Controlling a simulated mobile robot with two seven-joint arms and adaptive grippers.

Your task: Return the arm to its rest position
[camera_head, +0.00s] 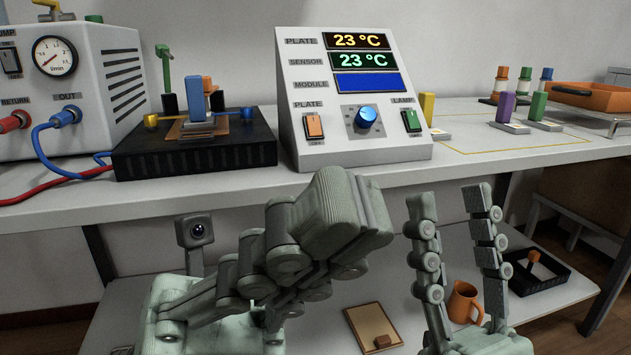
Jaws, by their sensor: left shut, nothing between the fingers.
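My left gripper (335,215) is in the lower middle of the head view, in front of the bench's front edge. Its fingers are together and hold nothing. My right gripper (452,200) is to its right, with its two fingers apart and pointing up, and nothing between them. Both are apart from the things on the bench. The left gripper covers part of the bench edge below the control box (352,95), which reads 23 °C on two lines.
The white bench (465,165) carries a pump unit (110,85) with hoses, a black plate block (235,150), several coloured blocks and an orange tray (595,97). A lower shelf holds an orange mug (464,302), a framed board (372,322) and a black tray (550,282).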

